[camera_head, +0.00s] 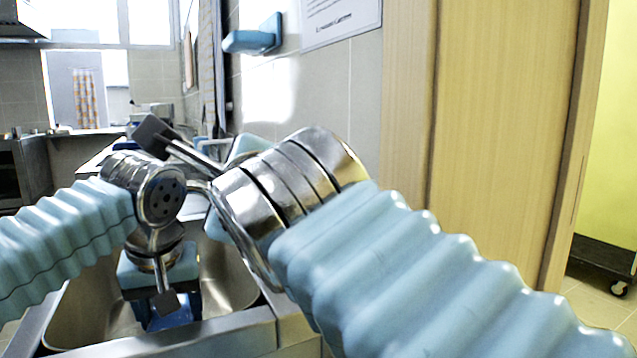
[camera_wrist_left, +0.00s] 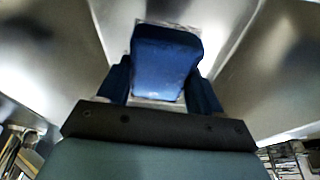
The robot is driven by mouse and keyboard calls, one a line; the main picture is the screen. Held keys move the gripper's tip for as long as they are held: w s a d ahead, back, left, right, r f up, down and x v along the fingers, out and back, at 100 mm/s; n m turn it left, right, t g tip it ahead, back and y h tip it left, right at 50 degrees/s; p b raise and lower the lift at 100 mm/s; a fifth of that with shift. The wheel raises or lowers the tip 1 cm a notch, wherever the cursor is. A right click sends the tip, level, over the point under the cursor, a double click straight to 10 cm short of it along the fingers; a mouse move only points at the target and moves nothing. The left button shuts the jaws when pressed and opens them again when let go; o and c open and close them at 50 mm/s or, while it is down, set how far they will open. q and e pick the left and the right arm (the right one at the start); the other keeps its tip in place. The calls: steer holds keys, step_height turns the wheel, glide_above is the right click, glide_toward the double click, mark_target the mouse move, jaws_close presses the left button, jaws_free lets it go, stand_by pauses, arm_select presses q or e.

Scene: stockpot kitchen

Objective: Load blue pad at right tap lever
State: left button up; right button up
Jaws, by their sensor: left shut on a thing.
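My left gripper (camera_head: 172,315) points down over the sink, partly covered by its own wrist parts. In the left wrist view the blue pad (camera_wrist_left: 166,62) sits between the two dark blue fingers of the left gripper (camera_wrist_left: 165,85), which is shut on it. Bare metal shows around the pad there. I cannot make out the right tap lever; the area behind the sink is largely covered by my arms.
The steel sink (camera_head: 232,335) lies below my left gripper, its front rim close to me. A tiled wall with a light blue wall fixture (camera_head: 252,40) and a paper notice (camera_head: 340,18) stands behind my right arm. A wooden door frame (camera_head: 500,120) is at the right.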

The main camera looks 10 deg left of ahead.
mark_target(178, 324)
arm_select(q)
steer(key=shift+s+d+r+p, duration=1)
steer(key=shift+s+d+r, duration=0.35)
steer(key=shift+d+r, duration=0.25)
steer(key=shift+r, duration=0.15)
